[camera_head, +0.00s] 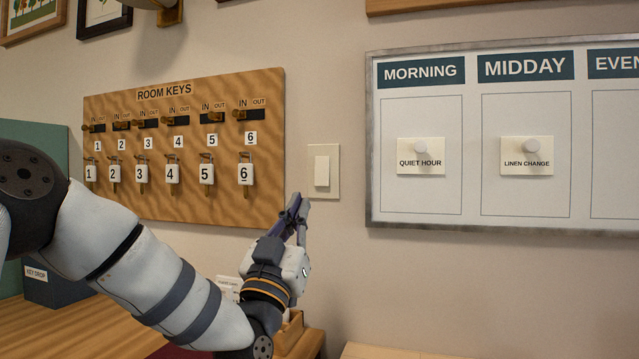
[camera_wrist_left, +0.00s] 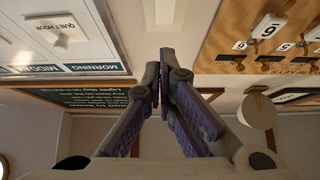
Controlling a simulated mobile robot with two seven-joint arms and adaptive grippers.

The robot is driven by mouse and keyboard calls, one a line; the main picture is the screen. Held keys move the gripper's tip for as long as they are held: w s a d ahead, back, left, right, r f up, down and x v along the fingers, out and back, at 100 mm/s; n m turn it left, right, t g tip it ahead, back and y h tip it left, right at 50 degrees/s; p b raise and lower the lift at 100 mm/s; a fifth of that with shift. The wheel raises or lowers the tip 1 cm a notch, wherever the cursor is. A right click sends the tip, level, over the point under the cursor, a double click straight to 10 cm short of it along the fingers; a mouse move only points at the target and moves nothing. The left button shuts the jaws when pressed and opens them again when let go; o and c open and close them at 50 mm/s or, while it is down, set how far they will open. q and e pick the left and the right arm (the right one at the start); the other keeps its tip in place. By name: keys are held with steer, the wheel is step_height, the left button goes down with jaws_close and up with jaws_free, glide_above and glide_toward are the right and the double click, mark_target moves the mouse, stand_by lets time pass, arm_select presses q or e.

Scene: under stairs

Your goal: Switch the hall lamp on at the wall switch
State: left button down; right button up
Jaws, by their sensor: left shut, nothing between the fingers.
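The wall switch (camera_head: 322,171) is a white rocker on a cream plate, between the key board and the planner board. Its plate also shows at the top edge of the left wrist view (camera_wrist_left: 166,14), partly cut off. My left gripper (camera_head: 298,203) is shut and empty, its fingertips just below and left of the plate in the head view. I cannot tell whether they touch the wall. A pale round shade on a brass fitting (camera_wrist_left: 257,111), possibly the hall lamp, shows in the left wrist view; I cannot tell whether it is lit. My right gripper is out of view.
The wooden room keys board (camera_head: 270,95), with several hooks and numbered tags, hangs left of the switch. A metal-framed planner board (camera_head: 369,150) hangs to the right. A wooden counter (camera_head: 60,325) and a dark key drop box (camera_head: 65,288) are below left.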

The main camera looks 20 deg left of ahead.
arm_select(q)
glide_toward(325, 165)
step_height(325, 165, up, 3)
steer(key=w, duration=0.1)
steer(key=w+b, duration=0.1)
steer(key=w, duration=0.1)
steer(key=shift+w+d+f, duration=0.1)
steer(key=shift+w+f, duration=0.2)
steer(key=shift+r, duration=0.25)
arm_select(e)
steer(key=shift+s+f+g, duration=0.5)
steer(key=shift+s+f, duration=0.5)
